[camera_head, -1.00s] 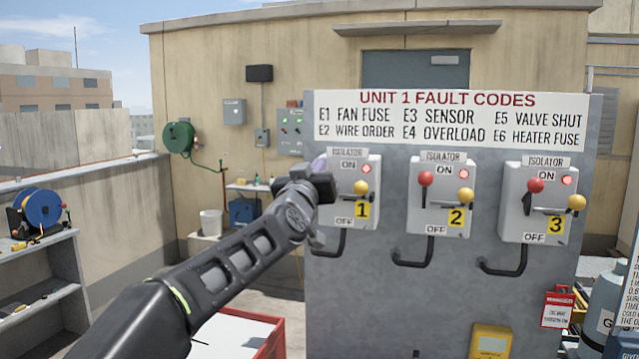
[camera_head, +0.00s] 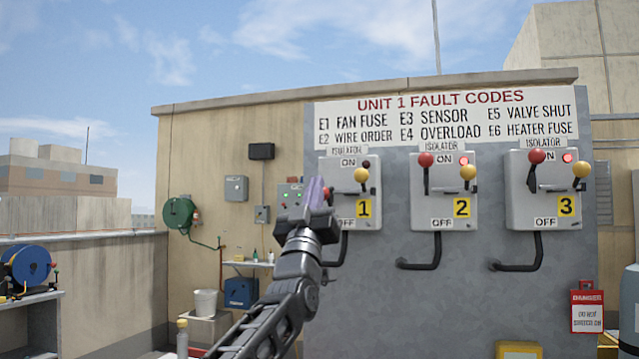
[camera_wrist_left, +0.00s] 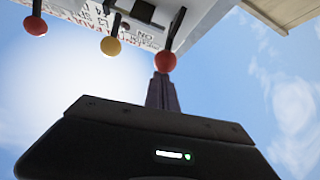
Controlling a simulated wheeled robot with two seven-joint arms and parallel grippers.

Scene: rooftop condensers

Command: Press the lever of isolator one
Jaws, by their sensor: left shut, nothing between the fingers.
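Isolator one (camera_head: 340,205) is the leftmost grey box on the panel, marked with a yellow 1. Its yellow knob (camera_head: 361,175) is at the upper right, and its small lamp (camera_head: 366,164) is dark. My left gripper (camera_head: 316,186) is shut, pointing up at the box's left edge and covering part of it. A bit of red knob (camera_head: 327,193) shows beside the fingers; most of its lever is hidden. In the left wrist view the red knob (camera_wrist_left: 165,62) is right at the shut fingertips (camera_wrist_left: 162,80); contact cannot be told. My right gripper is out of view.
Isolator two (camera_head: 443,200) and isolator three (camera_head: 540,205) stand to the right, with red knobs up and lamps lit red. A fault code sign (camera_head: 445,115) is above. Black bent pipes (camera_head: 420,265) stick out below the boxes. A shelf (camera_head: 40,320) stands at far left.

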